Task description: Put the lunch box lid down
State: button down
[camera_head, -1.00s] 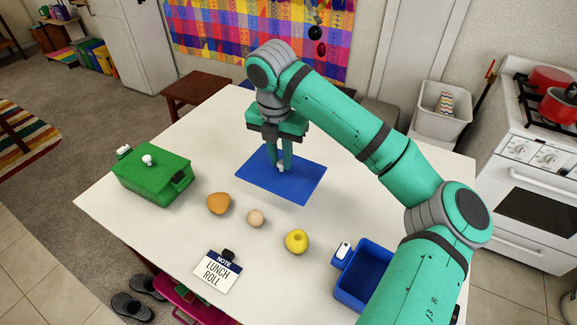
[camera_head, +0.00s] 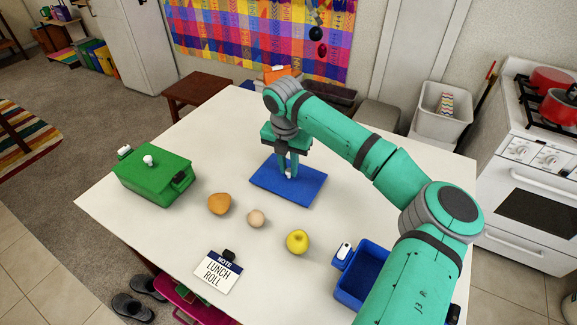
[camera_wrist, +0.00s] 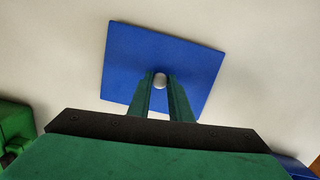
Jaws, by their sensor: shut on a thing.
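The blue lunch box lid (camera_head: 304,188) is a flat panel with a small white knob in its middle. My gripper (camera_head: 288,175) is shut on that knob from above. The lid looks level and lies on or just above the white table; I cannot tell whether it touches. In the wrist view the lid (camera_wrist: 190,60) spreads out beyond my fingertips (camera_wrist: 160,82), with the knob between them. The open blue lunch box (camera_head: 345,290) stands at the table's front right, partly hidden by my arm.
A closed green lunch box (camera_head: 150,180) stands at the left of the table (camera_head: 205,145). A brown-orange food item (camera_head: 219,204), a small beige ball (camera_head: 256,218), a yellow apple (camera_head: 298,241) and a note card (camera_head: 217,272) lie in front of the lid. The table's back left is clear.

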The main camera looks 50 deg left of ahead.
aim_at(286, 180)
jog(key=c, duration=1.6)
grip_release()
jog(key=shift+f, duration=0.1)
jog(key=r, duration=0.4)
jog(key=s+r, duration=0.1)
jog(key=r, duration=0.7)
jog(key=shift+s+d+r, duration=0.15)
jog(key=shift+s+d, duration=0.05)
jog(key=shift+d, duration=0.05)
